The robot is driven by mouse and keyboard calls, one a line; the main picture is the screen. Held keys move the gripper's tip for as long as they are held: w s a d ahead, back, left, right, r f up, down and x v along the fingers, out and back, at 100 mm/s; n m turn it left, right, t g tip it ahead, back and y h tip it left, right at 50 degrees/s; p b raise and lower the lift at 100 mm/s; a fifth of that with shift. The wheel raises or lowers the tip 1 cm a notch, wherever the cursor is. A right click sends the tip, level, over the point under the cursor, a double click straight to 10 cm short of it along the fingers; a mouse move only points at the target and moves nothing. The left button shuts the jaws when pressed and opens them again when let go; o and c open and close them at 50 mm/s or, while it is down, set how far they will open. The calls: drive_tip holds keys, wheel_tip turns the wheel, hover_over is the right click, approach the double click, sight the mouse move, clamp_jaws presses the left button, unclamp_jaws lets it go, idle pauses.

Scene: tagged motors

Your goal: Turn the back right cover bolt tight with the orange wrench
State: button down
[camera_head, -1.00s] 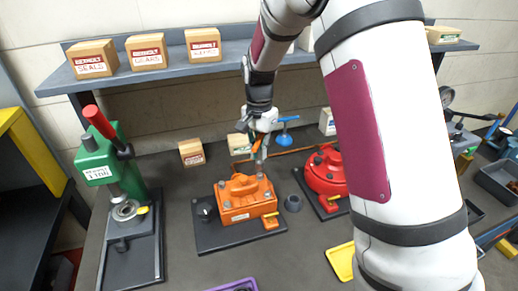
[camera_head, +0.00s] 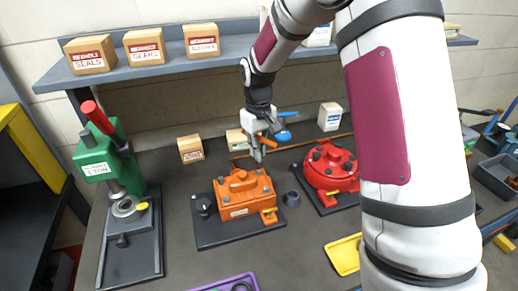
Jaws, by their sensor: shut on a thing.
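The orange motor housing (camera_head: 236,208) sits on a dark base plate (camera_head: 215,236) on the bench, with grey bolts on its cover corners. The back right cover bolt (camera_head: 260,172) shows at the housing's far right corner. My gripper (camera_head: 257,150) is above and behind that bolt, apart from it. It is shut on the orange wrench (camera_head: 267,140), of which only a small orange part shows beside the fingers. The rest of the wrench is hidden or too small to make out.
A red round motor (camera_head: 333,172) stands to the right, with a small grey cup (camera_head: 292,199) between. A green press (camera_head: 98,160) stands at left. A blue tool (camera_head: 284,135), small boxes (camera_head: 190,149) and a shelf are behind. A yellow tray (camera_head: 343,256) and purple tray (camera_head: 240,281) lie in front.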

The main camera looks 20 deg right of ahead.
drive_tip(key=shift+f, duration=0.2)
idle(0.5)
drive_tip(key=shift+f, duration=1)
